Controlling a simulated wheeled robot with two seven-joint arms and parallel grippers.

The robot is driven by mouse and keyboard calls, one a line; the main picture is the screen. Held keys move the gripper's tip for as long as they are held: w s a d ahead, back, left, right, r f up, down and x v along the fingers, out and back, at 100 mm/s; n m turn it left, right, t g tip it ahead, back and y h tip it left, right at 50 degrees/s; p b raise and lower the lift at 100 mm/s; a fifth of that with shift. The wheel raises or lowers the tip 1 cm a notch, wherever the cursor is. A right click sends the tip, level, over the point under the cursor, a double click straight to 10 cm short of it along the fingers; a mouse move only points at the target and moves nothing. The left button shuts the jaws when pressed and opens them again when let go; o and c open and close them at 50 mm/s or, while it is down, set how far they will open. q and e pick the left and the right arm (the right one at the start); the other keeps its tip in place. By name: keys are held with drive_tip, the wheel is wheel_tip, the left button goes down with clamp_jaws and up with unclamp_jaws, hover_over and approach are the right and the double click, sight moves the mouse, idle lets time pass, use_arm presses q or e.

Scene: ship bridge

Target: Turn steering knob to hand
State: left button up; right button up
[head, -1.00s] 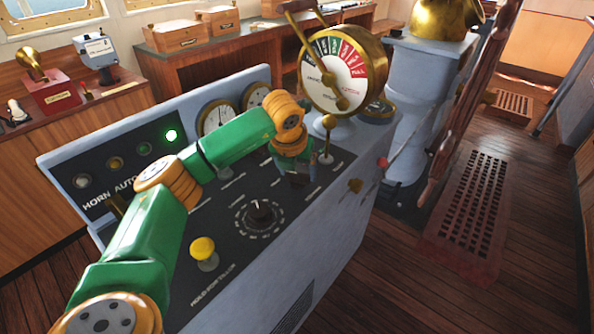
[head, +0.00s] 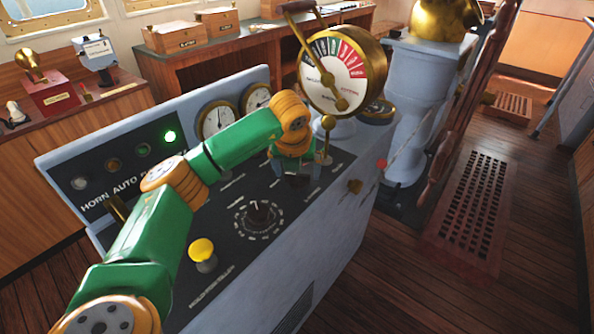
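My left gripper (head: 298,181) points down at the console's black top panel, behind the round black knob (head: 261,211) in the head view. Its dark fingers are small and partly hidden by my green and orange wrist, so their opening does not show. I cannot tell whether they touch anything. The black knob has a ring of white marks around it and stands apart from the gripper. Small white labels lie around the gripper, too blurred to read. No knob clearly readable as the steering knob shows; one may be hidden under the gripper. My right gripper is not in view.
A brass lever (head: 326,140) stands just right of the gripper. The engine telegraph (head: 345,70) rises behind it. A yellow push button (head: 203,252) sits at the console's front left.

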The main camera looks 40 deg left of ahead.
use_arm(q)
drive_tip(key=b+v, duration=0.1)
drive_tip(key=v, duration=0.6)
idle(0.4)
